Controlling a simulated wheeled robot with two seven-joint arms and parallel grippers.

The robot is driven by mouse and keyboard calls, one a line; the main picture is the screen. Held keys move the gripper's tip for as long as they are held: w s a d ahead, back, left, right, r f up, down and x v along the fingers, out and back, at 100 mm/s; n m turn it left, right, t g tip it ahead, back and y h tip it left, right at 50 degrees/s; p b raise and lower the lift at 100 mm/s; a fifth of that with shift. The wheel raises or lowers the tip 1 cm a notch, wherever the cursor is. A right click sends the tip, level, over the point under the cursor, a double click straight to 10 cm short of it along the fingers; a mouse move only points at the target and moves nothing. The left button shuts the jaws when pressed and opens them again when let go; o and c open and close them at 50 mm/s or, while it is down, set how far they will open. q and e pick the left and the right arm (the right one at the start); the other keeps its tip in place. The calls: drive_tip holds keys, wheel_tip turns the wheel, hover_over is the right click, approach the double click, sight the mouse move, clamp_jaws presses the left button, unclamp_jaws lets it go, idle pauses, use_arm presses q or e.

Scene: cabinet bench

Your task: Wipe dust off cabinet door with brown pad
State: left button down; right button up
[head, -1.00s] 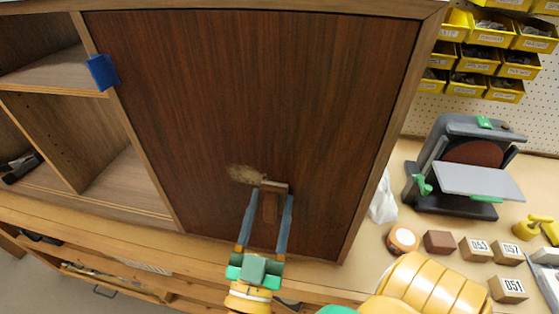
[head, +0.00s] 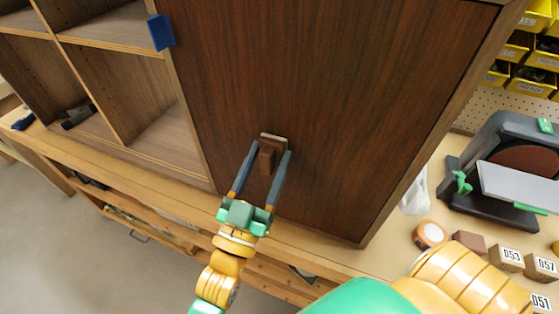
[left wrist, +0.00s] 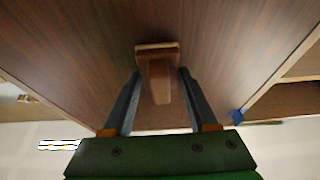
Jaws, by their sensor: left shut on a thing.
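The cabinet door (head: 350,90) is dark reddish-brown wood and fills the middle of the head view. My left gripper (head: 271,149) is at the door's lower left part, shut on the brown pad (head: 267,155) by its handle. The pad's pale-edged face lies at the door surface; I cannot tell if it presses firmly. In the left wrist view the pad (left wrist: 157,72) is between the fingertips, close to the door (left wrist: 80,55). No dust patch shows on the visible door; the spot behind the pad is hidden. My right gripper is out of view.
Open shelves (head: 115,75) stand left of the door, with a blue piece (head: 161,32) on the frame. On the bench at right are a sander (head: 515,170), an orange-and-white roll (head: 430,235) and several numbered blocks (head: 505,258). Yellow bins (head: 540,55) hang above.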

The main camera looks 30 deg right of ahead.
use_arm(q)
drive_tip(key=shift+w+a, duration=0.85)
drive_tip(key=shift+w, duration=0.2)
drive_tip(key=shift+w+a, duration=0.8)
drive_tip(key=shift+w, duration=0.25)
drive_tip(key=shift+s+a+r, duration=0.1)
drive_tip(key=shift+s+a, duration=0.15)
drive_tip(key=shift+a, duration=0.1)
drive_tip(key=p, duration=0.3)
approach(248, 135)
wheel_tip(248, 135, up, 3)
drive_tip(key=s+a, duration=0.1)
drive_tip(key=a, duration=0.1)
drive_tip(key=shift+s+d+f, duration=0.1)
drive_tip(key=shift+s+f, duration=0.1)
drive_tip(key=shift+f, duration=0.05)
